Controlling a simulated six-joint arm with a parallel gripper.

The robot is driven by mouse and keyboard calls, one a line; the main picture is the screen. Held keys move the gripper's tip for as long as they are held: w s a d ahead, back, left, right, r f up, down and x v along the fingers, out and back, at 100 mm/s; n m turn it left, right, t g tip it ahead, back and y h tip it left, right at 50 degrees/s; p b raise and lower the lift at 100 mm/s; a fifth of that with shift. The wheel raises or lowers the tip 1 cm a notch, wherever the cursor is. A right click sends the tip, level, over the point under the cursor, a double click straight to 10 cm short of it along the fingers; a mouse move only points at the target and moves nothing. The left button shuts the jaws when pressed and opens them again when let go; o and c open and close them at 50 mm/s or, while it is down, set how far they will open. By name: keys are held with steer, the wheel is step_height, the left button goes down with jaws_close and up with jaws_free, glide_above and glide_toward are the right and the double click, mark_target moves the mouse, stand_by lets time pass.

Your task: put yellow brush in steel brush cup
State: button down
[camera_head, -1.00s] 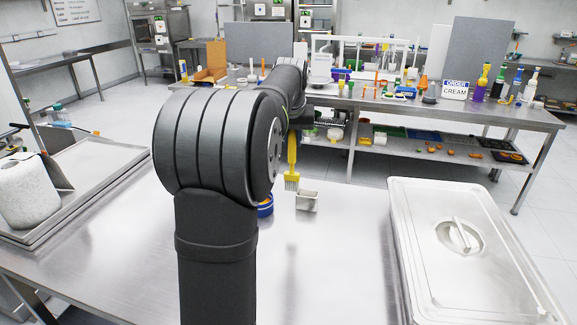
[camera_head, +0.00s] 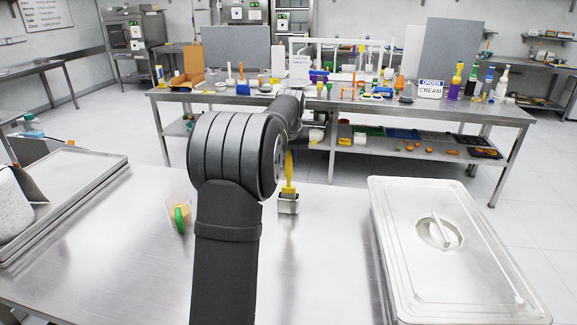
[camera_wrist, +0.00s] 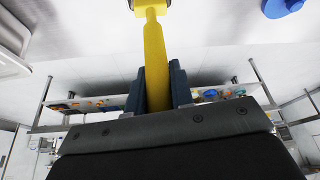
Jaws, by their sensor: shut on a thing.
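The yellow brush (camera_head: 289,170) hangs upright in the head view, bristles down. The steel brush cup (camera_head: 288,206), a small square-sided metal box, stands on the near table directly below it. The bristles overlap the cup's rim in the picture; I cannot tell whether they are inside it or just above. My gripper (camera_wrist: 157,80) is shut on the brush's handle in the wrist view, with a dark finger on each side of the brush (camera_wrist: 155,50).
A clear beaker (camera_head: 177,212) with a green-handled item stands left of my arm. A large lidded steel pan (camera_head: 455,255) fills the right. Trays (camera_head: 70,190) lie at the left. A blue object (camera_wrist: 283,6) shows at the wrist view's top right. The table around the cup's right is clear.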

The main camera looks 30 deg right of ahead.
mark_target(288, 164)
steer(key=shift+f, duration=1.5)
steer(key=c, duration=1.3)
jaws_free()
steer(key=shift+f, duration=0.1)
steer(key=shift+o, duration=0.2)
steer(key=v, duration=1.2)
steer(key=shift+r, duration=0.25)
steer(key=shift+w, duration=0.1)
